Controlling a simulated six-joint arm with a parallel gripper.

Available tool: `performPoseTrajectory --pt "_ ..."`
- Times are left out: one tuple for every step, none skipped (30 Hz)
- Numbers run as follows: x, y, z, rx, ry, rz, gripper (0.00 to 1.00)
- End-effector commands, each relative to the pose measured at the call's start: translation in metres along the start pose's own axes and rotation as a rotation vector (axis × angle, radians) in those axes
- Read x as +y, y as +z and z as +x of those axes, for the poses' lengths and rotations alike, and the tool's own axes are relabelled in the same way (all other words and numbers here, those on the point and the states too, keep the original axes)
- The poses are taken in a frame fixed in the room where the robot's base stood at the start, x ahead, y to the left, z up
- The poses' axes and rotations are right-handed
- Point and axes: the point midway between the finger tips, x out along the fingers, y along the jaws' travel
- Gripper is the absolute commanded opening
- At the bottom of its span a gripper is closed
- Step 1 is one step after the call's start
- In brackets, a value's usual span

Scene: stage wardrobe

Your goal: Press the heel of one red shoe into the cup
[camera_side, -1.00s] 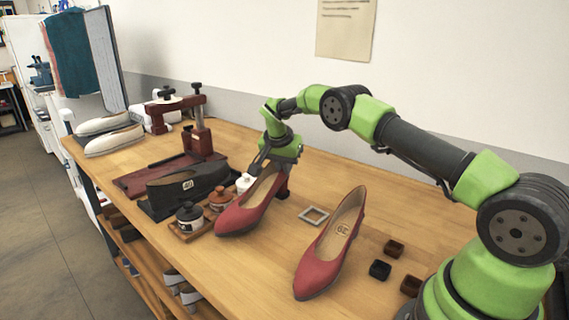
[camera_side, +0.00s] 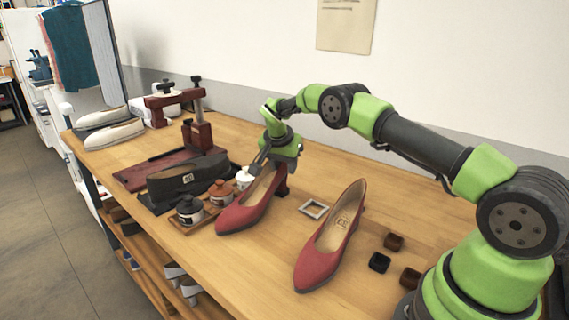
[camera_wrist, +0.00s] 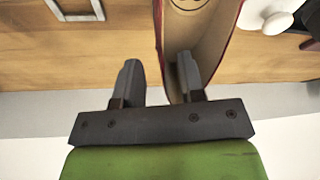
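My gripper (camera_side: 262,160) is at the rear opening of the left shoe. In the wrist view my gripper (camera_wrist: 160,82) has its fingers apart. The shoe's edge (camera_wrist: 159,35) runs between them, and the right finger overlaps the shoe's inside. Small dark hollow pieces (camera_side: 379,263) lie right of the second shoe. I cannot tell whether one is the cup.
A grey square frame (camera_side: 313,209) lies between the shoes; it shows in the wrist view (camera_wrist: 75,8). A dark red press (camera_side: 197,130) and white shoes (camera_side: 113,135) are farther left.

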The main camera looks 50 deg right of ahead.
Motion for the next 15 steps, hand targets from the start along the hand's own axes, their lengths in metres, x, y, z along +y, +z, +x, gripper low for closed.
performPoseTrajectory --pt "0.0 0.0 0.0 0.0 0.0 0.0 0.36" --pt "0.0 0.0 0.0 0.0 0.0 0.0 0.36" --pt "0.0 0.0 0.0 0.0 0.0 0.0 0.36" --pt "0.0 0.0 0.0 0.0 0.0 0.0 0.36" --pt "0.0 0.0 0.0 0.0 0.001 -0.001 0.36" --pt "0.0 0.0 0.0 0.0 0.001 -0.001 0.36" --pt "0.0 0.0 -0.001 0.0 0.001 -0.001 0.36" --pt "0.0 0.0 -0.002 0.0 0.001 -0.001 0.36" --pt "0.0 0.0 -0.005 0.0 0.0 -0.001 0.36" --pt "0.0 0.0 -0.009 0.0 0.0 -0.001 0.36" --pt "0.0 0.0 -0.013 0.001 -0.001 -0.001 0.36" --pt "-0.001 0.0 -0.019 0.001 -0.001 -0.001 0.36" --pt "0.0 0.0 -0.024 0.001 -0.001 -0.001 0.36" --pt "0.0 0.0 -0.03 0.001 -0.002 -0.001 0.36" --pt "-0.001 0.0 -0.038 0.002 -0.003 -0.002 0.36"
